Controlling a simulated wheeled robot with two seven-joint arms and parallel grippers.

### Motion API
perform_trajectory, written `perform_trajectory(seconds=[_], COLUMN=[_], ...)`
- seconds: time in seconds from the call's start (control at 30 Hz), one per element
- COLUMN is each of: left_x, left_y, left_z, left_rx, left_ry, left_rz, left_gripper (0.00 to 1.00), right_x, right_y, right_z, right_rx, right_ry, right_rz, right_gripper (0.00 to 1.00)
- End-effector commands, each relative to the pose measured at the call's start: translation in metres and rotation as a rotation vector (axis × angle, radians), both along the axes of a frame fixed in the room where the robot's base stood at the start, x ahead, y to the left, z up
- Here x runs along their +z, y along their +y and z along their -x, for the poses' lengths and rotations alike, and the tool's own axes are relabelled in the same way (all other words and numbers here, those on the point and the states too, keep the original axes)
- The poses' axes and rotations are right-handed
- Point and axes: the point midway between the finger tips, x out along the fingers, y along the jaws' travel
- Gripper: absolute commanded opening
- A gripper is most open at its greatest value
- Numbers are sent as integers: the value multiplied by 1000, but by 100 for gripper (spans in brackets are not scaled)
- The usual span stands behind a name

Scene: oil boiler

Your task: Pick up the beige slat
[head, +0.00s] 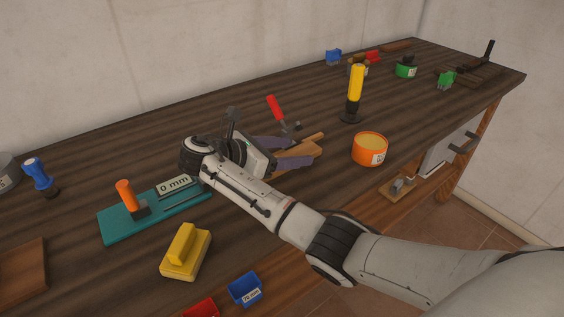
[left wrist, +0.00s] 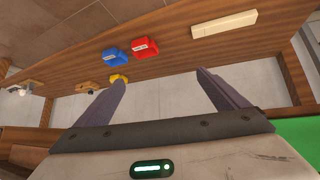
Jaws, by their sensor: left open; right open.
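A beige slat (left wrist: 224,29) lies on the brown wooden bench top in the left wrist view, at the upper right. I cannot make it out in the head view. My left gripper (left wrist: 162,76) is open and empty in the left wrist view; the slat is beyond its right finger and apart from it. The left gripper does not show in the head view. My right gripper (head: 303,145) is open over the bench in the head view, with tan wooden pieces (head: 306,139) by its fingers; I cannot tell whether they touch.
On the bench (head: 120,110) are a teal gauge board (head: 118,226), a yellow block (head: 187,252), an orange tin (head: 369,149) and a yellow-handled tool (head: 356,83). Blue (left wrist: 116,54) and red (left wrist: 145,47) bins are along the bench edge, left of the slat.

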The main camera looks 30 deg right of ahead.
Motion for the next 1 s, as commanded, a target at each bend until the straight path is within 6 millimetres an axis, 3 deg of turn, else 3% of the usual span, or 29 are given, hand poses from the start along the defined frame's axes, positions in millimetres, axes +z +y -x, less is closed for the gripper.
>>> perform_trajectory(seconds=[0.1,0.33,0.63,1.0], left_x=[1,2,3,8], left_y=[0,0,0,0], left_z=[0,-2,-5,-5], left_rx=[0,0,0,0], left_ry=[-1,-5,-10,-10], left_rz=[0,0,0,0], left_gripper=[93,93,93,93], right_x=[-6,-8,-7,-4], right_y=[-15,-18,-17,-18], right_z=[-1,-1,-1,-1], right_rx=[0,1,1,1], right_ry=[0,0,0,-1], right_rz=[1,-1,-1,0], right_gripper=[61,61,14,14])
